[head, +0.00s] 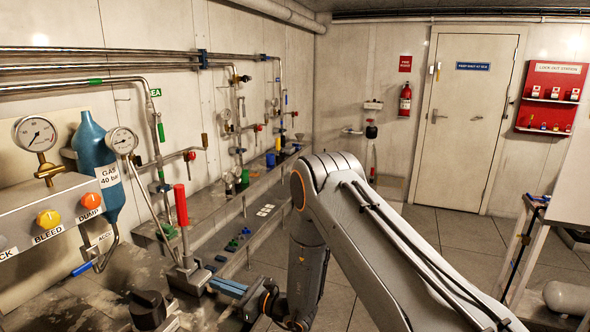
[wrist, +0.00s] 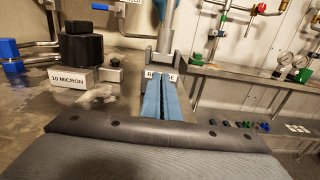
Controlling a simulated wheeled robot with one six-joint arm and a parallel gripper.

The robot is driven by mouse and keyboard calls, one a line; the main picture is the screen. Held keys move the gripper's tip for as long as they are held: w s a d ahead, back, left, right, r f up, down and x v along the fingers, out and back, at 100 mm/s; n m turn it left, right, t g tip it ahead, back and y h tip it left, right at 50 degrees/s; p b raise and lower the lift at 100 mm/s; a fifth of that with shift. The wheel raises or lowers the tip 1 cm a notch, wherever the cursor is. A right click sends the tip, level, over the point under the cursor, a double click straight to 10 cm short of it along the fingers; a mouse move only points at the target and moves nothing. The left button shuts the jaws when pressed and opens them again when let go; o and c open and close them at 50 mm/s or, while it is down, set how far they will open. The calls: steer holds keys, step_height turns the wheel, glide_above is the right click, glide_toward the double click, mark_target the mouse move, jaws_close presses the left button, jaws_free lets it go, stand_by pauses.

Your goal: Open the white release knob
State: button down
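My gripper (wrist: 162,82) reaches forward with its two blue fingers side by side and almost no gap between them. In the head view my gripper (head: 213,282) points left at the foot of the red-handled lever (head: 181,205). In the wrist view a white label (wrist: 150,75), reading RELEASE with its middle letters covered, sits just beyond the fingertips. It is on a grey metal bracket (wrist: 151,58) at the foot of an upright bar. I cannot make out a white knob; the fingers hide the middle of that spot. Contact cannot be told.
A black knob (wrist: 82,48) stands on a block labelled 10 MICRON, left of the fingers. Small green and blue parts lie on the bench.

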steer(key=shift+s+a+f, duration=0.2)
steer(key=shift+s+f, duration=0.05)
steer(key=shift+s, duration=0.25)
steer(key=shift+r, duration=0.1)
stand_by(0.3)
steer(key=shift+s+r+p, duration=0.15)
steer(key=shift+r+p, duration=0.15)
steer(key=shift+p+v, duration=0.85)
steer(key=shift+v, duration=2.05)
